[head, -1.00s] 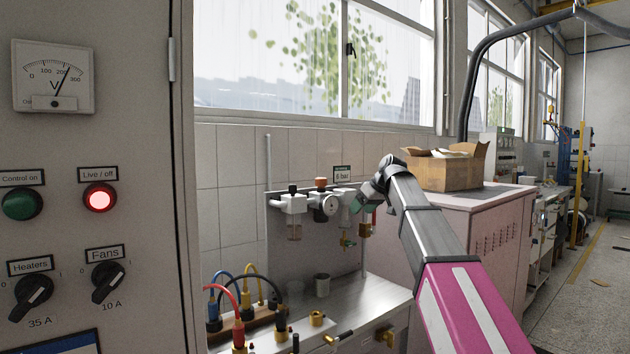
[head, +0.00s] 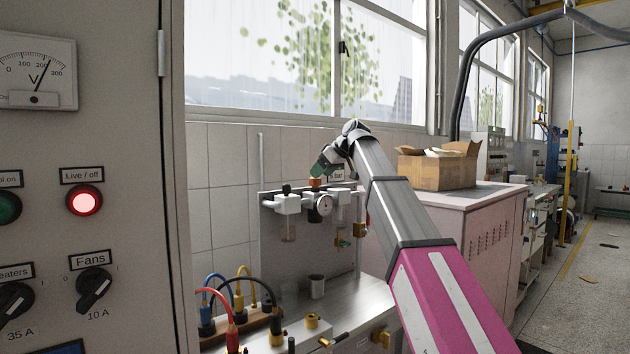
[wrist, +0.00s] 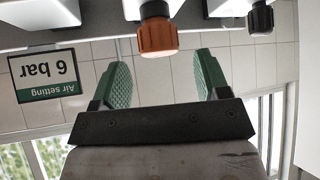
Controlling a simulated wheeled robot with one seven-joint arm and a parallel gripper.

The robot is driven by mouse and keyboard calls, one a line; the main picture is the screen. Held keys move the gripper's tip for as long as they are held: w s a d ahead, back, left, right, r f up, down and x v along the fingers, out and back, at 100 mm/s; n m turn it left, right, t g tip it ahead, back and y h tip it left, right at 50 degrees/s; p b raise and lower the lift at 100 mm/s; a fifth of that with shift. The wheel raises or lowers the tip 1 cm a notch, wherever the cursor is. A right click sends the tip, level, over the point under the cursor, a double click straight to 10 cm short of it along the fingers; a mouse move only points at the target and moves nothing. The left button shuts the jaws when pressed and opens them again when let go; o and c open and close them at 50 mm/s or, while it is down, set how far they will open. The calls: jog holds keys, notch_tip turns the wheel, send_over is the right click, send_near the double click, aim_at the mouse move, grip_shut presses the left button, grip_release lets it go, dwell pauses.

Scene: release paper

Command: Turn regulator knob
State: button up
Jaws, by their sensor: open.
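The regulator knob (wrist: 157,37) is an orange ribbed cap in the wrist view, at top centre. It also shows in the head view (head: 315,183), on top of the regulator beside a round gauge (head: 323,205). My gripper (wrist: 162,85) is open, with two green ribbed fingers spread apart. In the wrist view the knob lies just beyond the fingertips, nearly in line with the gap between them. In the head view my gripper (head: 318,172) is above and close to the knob. I cannot tell whether they touch.
A black knob (wrist: 261,18) stands beside the regulator. A bench (head: 345,300) with cables is below. A cardboard box (head: 440,168) sits on a pink cabinet (head: 470,210) at right.

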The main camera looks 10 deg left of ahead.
aim_at(315, 183)
jog(key=shift+x, duration=2.1)
jog(key=c, duration=0.9)
jog(key=shift+s+m, duration=0.1)
jog(key=shift+m, duration=0.2)
jog(key=m+t+h, duration=0.1)
jog(key=m, duration=0.1)
jog(key=m+t+h, duration=0.2)
jog(key=m, duration=0.1)
jog(key=shift+m+t, duration=0.3)
jog(key=m+t+h, duration=0.1)
jog(key=m+h, duration=0.1)
jog(key=m, duration=0.1)
jog(key=shift+m+t+h, duration=0.4)
jog(key=shift+m+h, duration=1)
jog(key=shift+m, duration=0.8)
